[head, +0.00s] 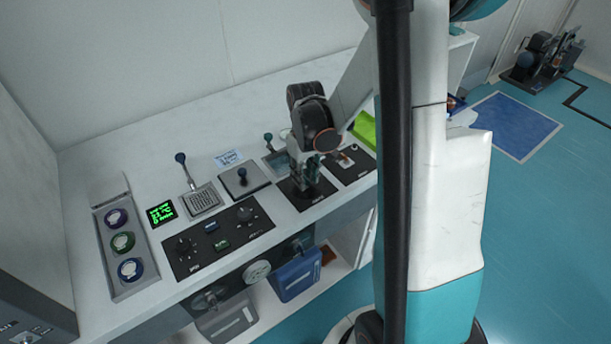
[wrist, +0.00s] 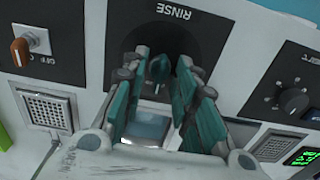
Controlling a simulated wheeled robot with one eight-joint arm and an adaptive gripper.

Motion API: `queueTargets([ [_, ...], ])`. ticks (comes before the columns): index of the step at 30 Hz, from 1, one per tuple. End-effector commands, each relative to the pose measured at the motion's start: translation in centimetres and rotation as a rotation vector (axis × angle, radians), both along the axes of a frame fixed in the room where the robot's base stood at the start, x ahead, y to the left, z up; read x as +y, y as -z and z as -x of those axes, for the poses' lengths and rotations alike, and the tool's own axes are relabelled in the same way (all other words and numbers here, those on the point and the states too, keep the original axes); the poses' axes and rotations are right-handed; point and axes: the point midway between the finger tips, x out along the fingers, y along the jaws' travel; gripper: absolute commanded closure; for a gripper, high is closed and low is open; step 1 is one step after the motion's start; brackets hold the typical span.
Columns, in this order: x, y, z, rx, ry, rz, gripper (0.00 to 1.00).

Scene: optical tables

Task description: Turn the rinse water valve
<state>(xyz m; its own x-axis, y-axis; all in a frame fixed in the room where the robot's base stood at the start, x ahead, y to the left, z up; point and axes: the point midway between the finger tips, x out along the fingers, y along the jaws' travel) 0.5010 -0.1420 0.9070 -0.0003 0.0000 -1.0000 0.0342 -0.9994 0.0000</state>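The rinse valve is a small teal knob (wrist: 157,72) on a black panel (wrist: 205,35) marked RINSE in the wrist view. My gripper (wrist: 162,76) has its teal fingers apart, one on each side of the knob. A gap shows between the fingers and the knob, so I see no clear contact. In the head view my gripper (head: 307,180) points down over the black rinse panel (head: 318,199) and hides the knob there.
An orange-handled switch (wrist: 20,50) sits beside the rinse panel, and a black panel with dials (wrist: 293,100) lies on the other side. Levers, including a blue-topped one (head: 181,158), stand on the table. A tray of coloured round items (head: 126,285) is at far left.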

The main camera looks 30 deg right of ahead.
Motion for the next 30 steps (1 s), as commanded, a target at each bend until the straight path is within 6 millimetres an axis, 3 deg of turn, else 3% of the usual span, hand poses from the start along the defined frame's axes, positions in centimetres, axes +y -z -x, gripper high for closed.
queueTargets([
  [5,0.0,-0.04,-0.01,0.0,0.0,0.0,0.75],
  [8,0.0,-0.04,-0.01,0.0,0.0,0.0,0.98],
  [9,0.0,-0.04,-0.01,0.0,0.0,0.0,1.0],
  [20,-0.01,-0.04,-0.02,0.0,0.019,0.0,1.0],
  [30,-0.02,-0.01,-0.05,0.0,0.199,0.0,1.0],
])
